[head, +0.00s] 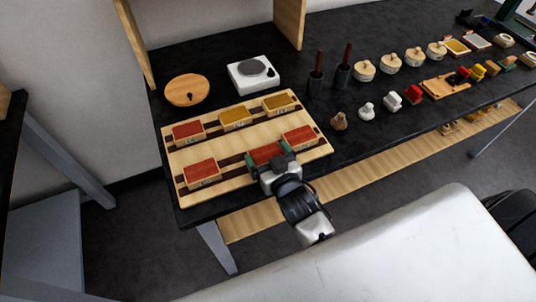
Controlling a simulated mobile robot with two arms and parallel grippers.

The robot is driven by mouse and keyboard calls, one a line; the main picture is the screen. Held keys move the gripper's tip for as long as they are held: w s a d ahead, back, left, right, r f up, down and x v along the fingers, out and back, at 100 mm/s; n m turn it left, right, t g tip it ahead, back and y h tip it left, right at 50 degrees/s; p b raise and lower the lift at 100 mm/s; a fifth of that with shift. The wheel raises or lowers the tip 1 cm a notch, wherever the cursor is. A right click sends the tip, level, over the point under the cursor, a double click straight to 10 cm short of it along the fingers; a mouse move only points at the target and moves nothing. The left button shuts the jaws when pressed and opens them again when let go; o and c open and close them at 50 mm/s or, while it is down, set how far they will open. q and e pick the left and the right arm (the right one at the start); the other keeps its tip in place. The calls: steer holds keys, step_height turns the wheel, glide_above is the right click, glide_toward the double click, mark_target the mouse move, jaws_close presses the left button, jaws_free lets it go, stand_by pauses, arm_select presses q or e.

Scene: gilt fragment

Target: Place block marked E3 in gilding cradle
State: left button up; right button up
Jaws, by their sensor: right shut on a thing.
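My right gripper (270,157) reaches over the front edge of a pale wooden tray (243,141) with dark strips. It is shut on a red-topped block (265,152) in the middle of the tray's front row, with a dark green finger at each side. The arm hides part of this block, and I cannot tell whether it is lifted. The block markings are too small to read, so I cannot tell which is E3. I cannot say for sure which thing is the gilding cradle. My left gripper is not in view.
Other tray blocks include front-left red (202,172), front-right red (300,138), back-left red (188,130) and ochre (236,117). Behind stand a round wooden board (186,90) and a white device (254,73). Dark upright holders (316,80) and several small items stand right on the black table.

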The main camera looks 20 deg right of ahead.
steer(key=shift+f, duration=0.15)
steer(key=o, duration=0.6)
steer(key=shift+s, duration=0.2)
steer(key=s, duration=0.3)
steer(key=s+r+b, duration=0.1)
steer(key=s, duration=0.3)
steer(key=s+r, duration=0.1)
steer(key=s, duration=0.3)
steer(key=shift+s+d, duration=0.2)
steer(key=shift+d, duration=0.15)
